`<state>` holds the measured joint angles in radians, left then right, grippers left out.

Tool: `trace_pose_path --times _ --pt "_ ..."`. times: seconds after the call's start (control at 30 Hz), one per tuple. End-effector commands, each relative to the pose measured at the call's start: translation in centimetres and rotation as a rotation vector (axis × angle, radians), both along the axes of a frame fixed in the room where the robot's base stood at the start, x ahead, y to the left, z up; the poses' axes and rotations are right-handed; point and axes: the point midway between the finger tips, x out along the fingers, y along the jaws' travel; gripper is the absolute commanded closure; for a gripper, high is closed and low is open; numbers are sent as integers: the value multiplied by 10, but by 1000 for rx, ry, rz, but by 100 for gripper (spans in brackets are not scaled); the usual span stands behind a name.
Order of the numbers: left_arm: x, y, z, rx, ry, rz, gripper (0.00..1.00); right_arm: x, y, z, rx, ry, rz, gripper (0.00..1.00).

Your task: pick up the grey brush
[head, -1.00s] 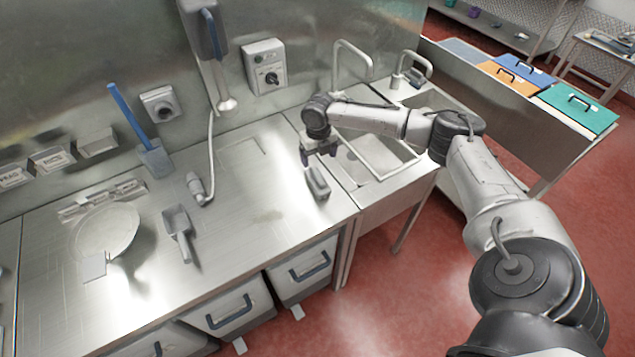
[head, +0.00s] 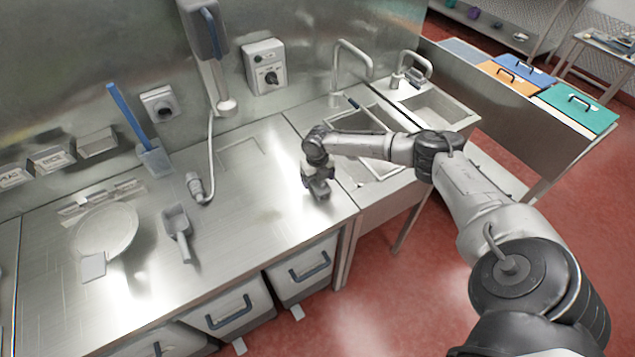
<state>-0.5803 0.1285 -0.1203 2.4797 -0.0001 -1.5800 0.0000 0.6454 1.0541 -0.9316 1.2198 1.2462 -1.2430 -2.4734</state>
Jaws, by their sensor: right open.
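The grey brush (head: 321,192) lies on the steel counter near its right end, beside the sink. Only its near end shows; the rest is hidden under my right gripper (head: 318,182). My right gripper is open and points down right over the brush, with its fingers at or around it. Whether the fingers touch the brush I cannot tell. My left gripper is not in view.
A grey scoop (head: 178,232) and a round pale dish (head: 106,232) lie further left on the steel counter (head: 250,235). A hose nozzle (head: 196,187) lies near the wall. The sink (head: 380,168) is right of the brush, under my right arm, with a tap (head: 338,75) behind.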

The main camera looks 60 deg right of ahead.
Motion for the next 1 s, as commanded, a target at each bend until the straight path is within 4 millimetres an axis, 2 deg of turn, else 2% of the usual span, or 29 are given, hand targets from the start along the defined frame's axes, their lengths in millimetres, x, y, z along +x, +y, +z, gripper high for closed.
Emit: trace_pose_path --times 0.3,0.87,1.0 --pt "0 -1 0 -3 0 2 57 0 0 -4 0 0 0 17" --pt "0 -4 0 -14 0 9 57 0 0 -3 -1 -1 0 71" --pt "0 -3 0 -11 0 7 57 0 0 -3 -1 -1 0 73"
